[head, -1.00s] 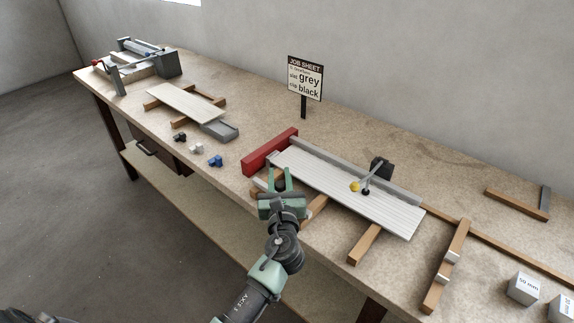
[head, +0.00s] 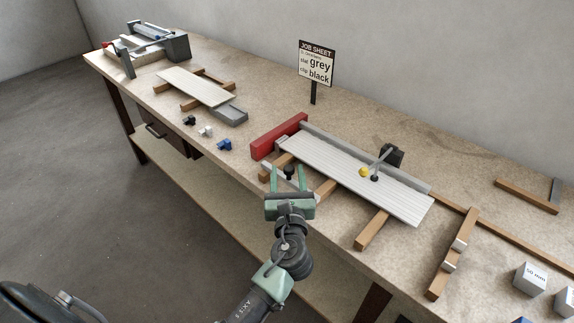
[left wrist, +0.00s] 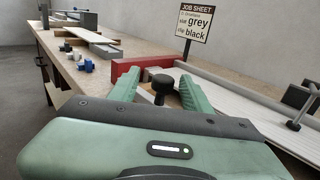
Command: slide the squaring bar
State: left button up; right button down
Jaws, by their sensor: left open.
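A red bar (head: 279,136) stands across the left end of the white slatted panel (head: 350,178); a narrow gap shows between them near the front. It also shows in the left wrist view (left wrist: 128,68). A black knob (head: 289,171) stands near the bench's front edge, by a pale strip at the panel's near left corner. Which part is the squaring bar is unclear. My left gripper (head: 290,180) is open, its fingers on either side of the knob, with space around it in the left wrist view (left wrist: 160,90). My right gripper is not in view.
Wooden bearers lie underneath. A job sheet (head: 316,63) stands behind.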

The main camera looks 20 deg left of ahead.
aim_at(287, 172)
pick_arm(q)
jog(key=shift+v, duration=1.6)
